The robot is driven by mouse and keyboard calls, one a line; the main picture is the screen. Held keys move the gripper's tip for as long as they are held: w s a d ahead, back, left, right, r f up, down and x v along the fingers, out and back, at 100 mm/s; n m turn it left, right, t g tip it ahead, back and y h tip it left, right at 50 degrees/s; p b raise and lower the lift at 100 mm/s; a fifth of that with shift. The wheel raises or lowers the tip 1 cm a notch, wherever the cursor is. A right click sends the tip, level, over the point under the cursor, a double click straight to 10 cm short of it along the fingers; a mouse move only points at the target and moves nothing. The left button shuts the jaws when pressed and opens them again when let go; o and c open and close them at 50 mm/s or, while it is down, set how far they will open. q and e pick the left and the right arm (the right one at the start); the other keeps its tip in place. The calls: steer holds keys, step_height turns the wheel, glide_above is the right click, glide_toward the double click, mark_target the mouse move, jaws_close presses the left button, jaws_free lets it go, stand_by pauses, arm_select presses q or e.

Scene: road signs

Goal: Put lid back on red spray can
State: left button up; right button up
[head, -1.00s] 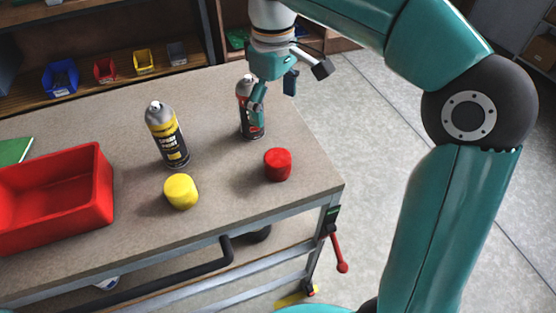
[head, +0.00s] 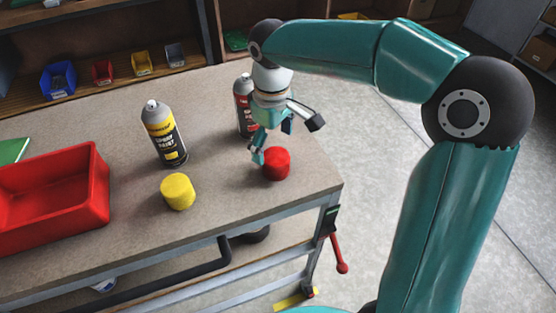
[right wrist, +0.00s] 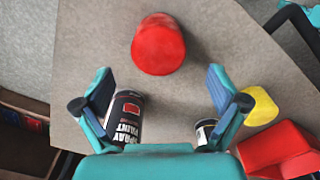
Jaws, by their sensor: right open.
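The red lid (head: 276,164) sits on the workbench near its right end. It also shows in the right wrist view (right wrist: 158,45), ahead of the fingertips. The red spray can (head: 243,104) stands upright behind it, partly hidden by my right gripper. In the right wrist view the can (right wrist: 127,118) shows beside the left finger. My right gripper (head: 272,142) is open and empty, above and just behind the red lid. In the right wrist view its two fingers (right wrist: 160,92) are spread wide. My left gripper is in neither view.
A yellow spray can (head: 165,135) stands left of the red one, with a yellow lid (head: 178,191) in front of it. A red bin (head: 50,205) is at the bench's left. Bare bench top (head: 225,180) lies between the lids. Shelves with small bins are behind.

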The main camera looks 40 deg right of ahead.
mark_target(275, 155)
steer(key=f, duration=0.4)
steer(key=shift+s+d, duration=0.15)
steer(key=shift+s, duration=0.05)
steer(key=shift+f+p, duration=0.3)
steer(key=shift+f, duration=0.3)
steer(key=shift+c, duration=0.2)
steer(key=c, duration=0.8)
